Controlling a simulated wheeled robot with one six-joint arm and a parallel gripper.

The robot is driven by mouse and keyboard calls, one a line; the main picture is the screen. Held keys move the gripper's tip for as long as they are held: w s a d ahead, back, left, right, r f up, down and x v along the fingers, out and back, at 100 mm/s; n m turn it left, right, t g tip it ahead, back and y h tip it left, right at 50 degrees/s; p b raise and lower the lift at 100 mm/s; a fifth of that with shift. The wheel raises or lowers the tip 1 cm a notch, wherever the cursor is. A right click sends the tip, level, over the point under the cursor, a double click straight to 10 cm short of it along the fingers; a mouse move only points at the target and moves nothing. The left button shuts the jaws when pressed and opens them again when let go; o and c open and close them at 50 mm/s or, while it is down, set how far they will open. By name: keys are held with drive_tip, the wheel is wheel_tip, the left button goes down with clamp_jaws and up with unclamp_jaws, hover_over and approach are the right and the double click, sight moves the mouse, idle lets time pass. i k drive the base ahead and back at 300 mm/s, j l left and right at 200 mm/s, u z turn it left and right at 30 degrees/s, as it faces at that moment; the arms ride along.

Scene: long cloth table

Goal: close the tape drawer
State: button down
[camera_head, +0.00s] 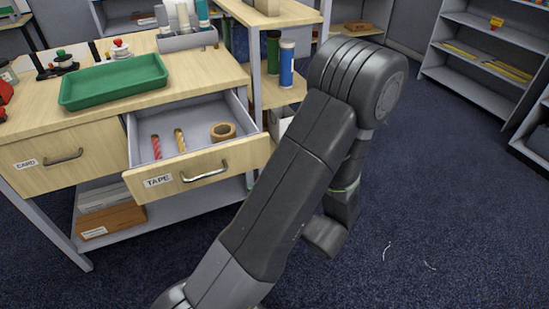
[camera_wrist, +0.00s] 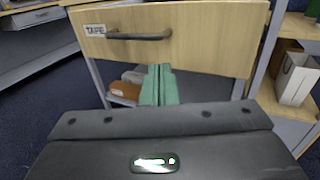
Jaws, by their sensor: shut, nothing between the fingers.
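The tape drawer (camera_head: 196,170) has a pale wood front with a TAPE label and a dark bar handle (camera_head: 204,172). It stands pulled out of the bench in the head view. A tape roll (camera_head: 223,131) and two striped sticks (camera_head: 168,142) lie inside it. In the wrist view the drawer front (camera_wrist: 200,55) fills the upper middle, with its handle (camera_wrist: 140,36) at the upper left. My gripper (camera_wrist: 160,72) is shut and empty, its green fingertips at the drawer front's lower edge in the picture. I cannot tell whether they touch it. The head view hides the fingers behind my arm.
The CARD drawer (camera_head: 55,158) is shut on the left. A green tray (camera_head: 113,81) sits on the bench top. Boxes (camera_head: 110,221) lie on the lower shelf. A side shelf with bottles (camera_head: 287,63) stands right of the drawer. Open carpet (camera_head: 440,200) lies to the right.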

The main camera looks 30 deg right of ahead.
sight(149, 180)
drive_tip(key=i+j+z, duration=0.15)
drive_tip(key=z, duration=0.3)
drive_tip(key=i+j+z, duration=0.15)
drive_tip(key=z, duration=0.25)
